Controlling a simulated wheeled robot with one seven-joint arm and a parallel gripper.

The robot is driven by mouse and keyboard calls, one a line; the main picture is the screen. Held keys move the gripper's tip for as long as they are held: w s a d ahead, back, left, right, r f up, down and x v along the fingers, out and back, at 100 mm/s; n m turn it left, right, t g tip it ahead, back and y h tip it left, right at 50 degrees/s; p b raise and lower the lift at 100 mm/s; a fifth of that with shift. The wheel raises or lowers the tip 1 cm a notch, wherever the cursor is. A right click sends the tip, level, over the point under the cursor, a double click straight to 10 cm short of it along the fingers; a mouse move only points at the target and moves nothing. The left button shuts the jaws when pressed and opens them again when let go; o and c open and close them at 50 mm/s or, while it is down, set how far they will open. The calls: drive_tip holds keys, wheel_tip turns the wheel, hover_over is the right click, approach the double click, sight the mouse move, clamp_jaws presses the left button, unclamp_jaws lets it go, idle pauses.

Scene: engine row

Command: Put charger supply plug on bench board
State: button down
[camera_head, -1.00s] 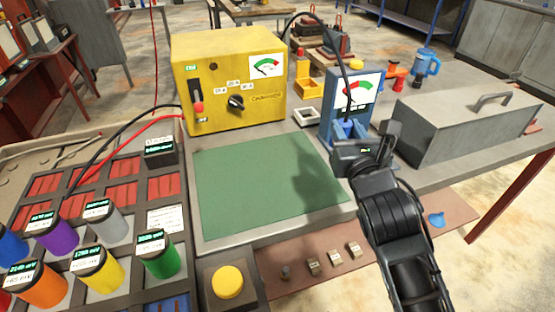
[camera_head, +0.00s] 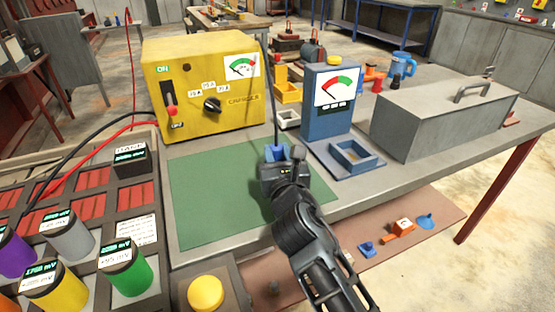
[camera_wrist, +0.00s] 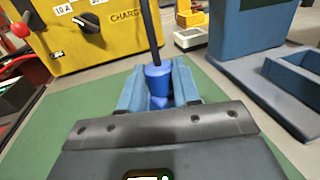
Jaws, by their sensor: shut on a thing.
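My gripper (camera_head: 276,154) is shut on a blue plug, the charger supply plug (camera_wrist: 158,80), with a black cable rising from its top. The plug is upright between the blue fingers in the wrist view. The gripper is over the right part of the green mat (camera_head: 195,190) on the bench, which looks like the bench board. In the wrist view the green mat (camera_wrist: 55,125) spreads below and to the left. The plug's lower end is hidden, so I cannot tell whether it touches the mat. The yellow charger (camera_head: 205,85) stands behind the mat.
A blue meter (camera_head: 333,95) with an empty blue tray (camera_head: 378,166) stands right of my gripper. A grey toolbox (camera_head: 440,120) is farther right. Cell racks with coloured cylinders (camera_head: 125,268) lie left. A yellow button (camera_head: 206,293) is in front. The mat's left part is clear.

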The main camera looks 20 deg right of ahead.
drive_tip(key=shift+f, duration=0.2)
drive_tip(key=c, duration=0.8)
unclamp_jaws()
drive_tip(key=shift+s+r, duration=0.1)
drive_tip(key=shift+s, duration=0.05)
drive_tip(key=v, duration=1.1)
drive_tip(key=shift+s, duration=0.4)
